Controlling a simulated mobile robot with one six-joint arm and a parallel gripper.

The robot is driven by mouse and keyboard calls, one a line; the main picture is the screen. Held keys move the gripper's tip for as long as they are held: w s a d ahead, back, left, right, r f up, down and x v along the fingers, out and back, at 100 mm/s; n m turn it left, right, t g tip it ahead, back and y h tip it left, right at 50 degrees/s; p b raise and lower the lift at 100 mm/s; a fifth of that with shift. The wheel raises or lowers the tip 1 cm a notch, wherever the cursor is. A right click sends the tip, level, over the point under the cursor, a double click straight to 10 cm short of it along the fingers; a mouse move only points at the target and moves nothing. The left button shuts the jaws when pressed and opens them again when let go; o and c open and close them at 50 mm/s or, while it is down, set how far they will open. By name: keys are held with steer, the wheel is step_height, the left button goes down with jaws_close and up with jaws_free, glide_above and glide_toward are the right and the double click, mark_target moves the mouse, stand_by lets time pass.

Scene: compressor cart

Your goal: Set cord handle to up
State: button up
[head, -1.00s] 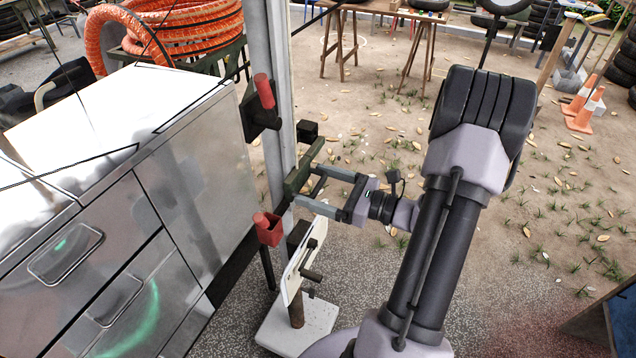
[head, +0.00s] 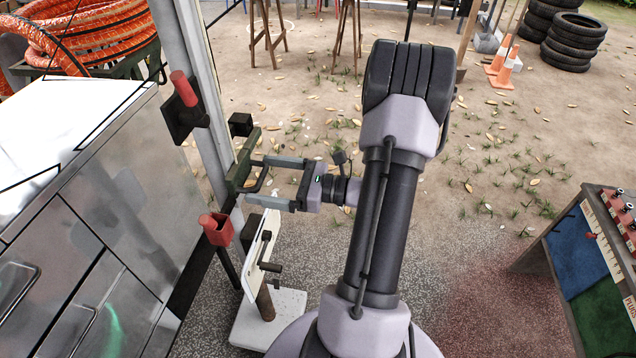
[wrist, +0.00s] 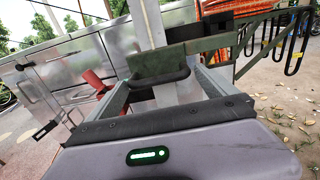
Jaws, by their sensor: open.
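A dark green plate (head: 243,160) with a black loop handle (head: 260,182) is mounted by the metal post; I take this loop to be the cord handle, though no label shows. My gripper (head: 254,181) is open, its two grey fingers reaching left toward the plate, one above and one below the loop. In the wrist view the green plate (wrist: 150,60) and its black bar (wrist: 160,79) lie between the far ends of the fingers (wrist: 160,88). I cannot tell whether the fingers touch the bar or plate.
A red-handled lever (head: 184,88) sits on the post (head: 190,60) above, and a red holder (head: 217,229) below. A white panel with black cranks (head: 262,250) stands beneath my gripper. A metal cabinet (head: 140,210) fills the left. Open ground lies behind.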

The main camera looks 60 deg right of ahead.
steer(key=p+v, duration=0.3)
steer(key=v, duration=1.3)
steer(key=shift+f, duration=0.1)
